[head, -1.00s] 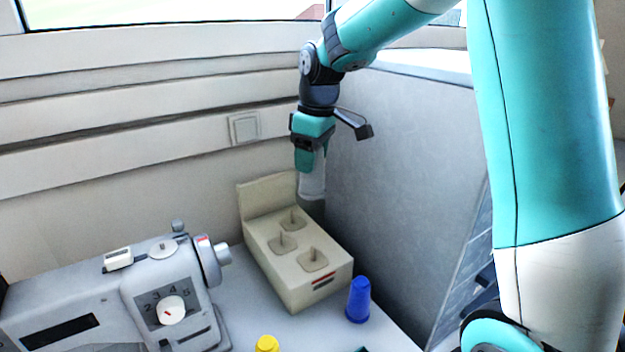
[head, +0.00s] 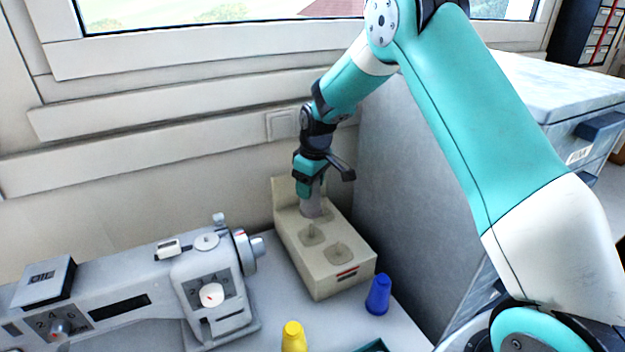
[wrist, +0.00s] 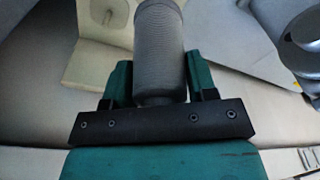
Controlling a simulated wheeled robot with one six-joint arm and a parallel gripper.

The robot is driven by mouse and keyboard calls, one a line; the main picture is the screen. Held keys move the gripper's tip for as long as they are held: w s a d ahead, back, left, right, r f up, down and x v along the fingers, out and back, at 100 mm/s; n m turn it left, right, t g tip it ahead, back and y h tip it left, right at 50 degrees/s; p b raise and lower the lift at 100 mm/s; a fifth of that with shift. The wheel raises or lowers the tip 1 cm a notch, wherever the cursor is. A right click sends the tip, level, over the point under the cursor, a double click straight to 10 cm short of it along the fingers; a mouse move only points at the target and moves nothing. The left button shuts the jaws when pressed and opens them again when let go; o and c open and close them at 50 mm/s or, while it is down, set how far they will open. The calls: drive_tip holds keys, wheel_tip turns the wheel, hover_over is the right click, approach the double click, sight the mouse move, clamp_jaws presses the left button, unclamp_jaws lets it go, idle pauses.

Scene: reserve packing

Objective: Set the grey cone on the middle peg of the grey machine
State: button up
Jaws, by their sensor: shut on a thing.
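My gripper (head: 309,190) points down at the back of the beige block, shut on the grey cone (head: 311,206). In the wrist view the ribbed grey cone (wrist: 160,50) sits between the two green fingers. The beige block (head: 325,285) has pegs on square pads. The middle peg (head: 311,230) and the front peg (head: 336,250) are bare. The cone hides the back peg, and I cannot tell whether it touches the block or hangs just above it.
A blue cone (head: 378,294) stands right of the block's front, and a yellow cone (head: 293,337) stands nearer. A grey cabinet (head: 420,200) rises close on the right. The wall and window are behind.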

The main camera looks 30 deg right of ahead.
drive_tip(key=shift+f+b, duration=2.6)
drive_tip(key=shift+f, duration=1.6)
drive_tip(key=o, duration=1.1)
drive_tip(key=shift+r, duration=0.15)
drive_tip(key=r, duration=0.5)
drive_tip(key=s+r+b, duration=0.1)
drive_tip(key=r, duration=0.5)
drive_tip(key=d+r+b, duration=0.1)
drive_tip(key=r, duration=0.4)
drive_tip(key=shift+s+d+r, duration=0.1)
drive_tip(key=shift+s+r, duration=0.25)
drive_tip(key=shift+r, duration=0.05)
wheel_tip(320, 180, up, 7)
drive_tip(key=p, duration=0.6)
hover_over(310, 210)
drive_tip(key=d, duration=0.3)
drive_tip(key=shift+w+a+r, duration=0.15)
drive_tip(key=shift+w+a, duration=0.1)
drive_tip(key=shift+w, duration=0.1)
